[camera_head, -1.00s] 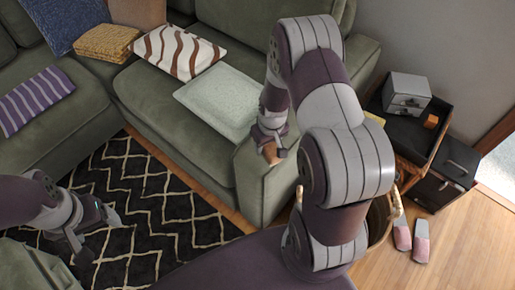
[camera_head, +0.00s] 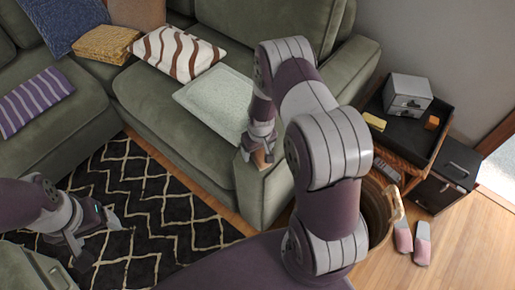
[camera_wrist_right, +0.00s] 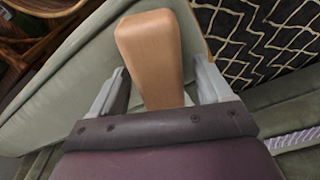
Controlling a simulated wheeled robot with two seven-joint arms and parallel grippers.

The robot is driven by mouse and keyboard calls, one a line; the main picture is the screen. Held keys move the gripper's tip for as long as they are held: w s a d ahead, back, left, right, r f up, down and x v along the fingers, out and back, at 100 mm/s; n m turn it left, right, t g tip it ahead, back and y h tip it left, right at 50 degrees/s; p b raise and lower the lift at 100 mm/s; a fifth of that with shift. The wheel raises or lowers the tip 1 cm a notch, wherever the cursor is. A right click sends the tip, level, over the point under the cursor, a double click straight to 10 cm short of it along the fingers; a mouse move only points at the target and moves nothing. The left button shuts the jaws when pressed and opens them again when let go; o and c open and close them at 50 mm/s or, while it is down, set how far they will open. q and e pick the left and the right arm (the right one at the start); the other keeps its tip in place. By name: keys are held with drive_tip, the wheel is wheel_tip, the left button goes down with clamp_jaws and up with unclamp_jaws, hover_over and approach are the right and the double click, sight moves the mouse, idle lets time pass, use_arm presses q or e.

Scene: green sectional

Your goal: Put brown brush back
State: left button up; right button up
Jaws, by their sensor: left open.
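The brown brush (camera_wrist_right: 152,60) shows in the right wrist view as a smooth tan-brown block between the two fingers of my right gripper (camera_wrist_right: 158,78). In the head view, the brush (camera_head: 261,158) points down from my right gripper (camera_head: 262,142) over the green sofa's front armrest (camera_head: 262,195). The brush moves with the gripper, so the fingers appear shut on it. Whether it touches the armrest cannot be told. My left gripper (camera_head: 100,240) is open and empty, low over the black patterned rug (camera_head: 165,235) at the left.
A black tray (camera_head: 440,110) stands at the right with a grey box (camera_head: 409,95), a yellow block (camera_head: 376,122) and an orange block (camera_head: 432,123). A wicker basket (camera_head: 378,215) and pink slippers (camera_head: 422,250) are below. A pale flat cushion (camera_head: 212,103) lies on the seat beside my right gripper.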

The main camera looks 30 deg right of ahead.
sight(258, 153)
drive_tip(key=shift+r, duration=0.2)
wheel_tip(258, 153, up, 13)
drive_tip(key=s+p, duration=0.2)
drive_tip(key=s+a+r, duration=0.8)
drive_tip(key=s+r, duration=0.1)
drive_tip(key=s, duration=0.2)
drive_tip(key=shift+s+r, duration=0.25)
drive_tip(key=shift+r, duration=0.05)
drive_tip(key=shift+a, duration=0.1)
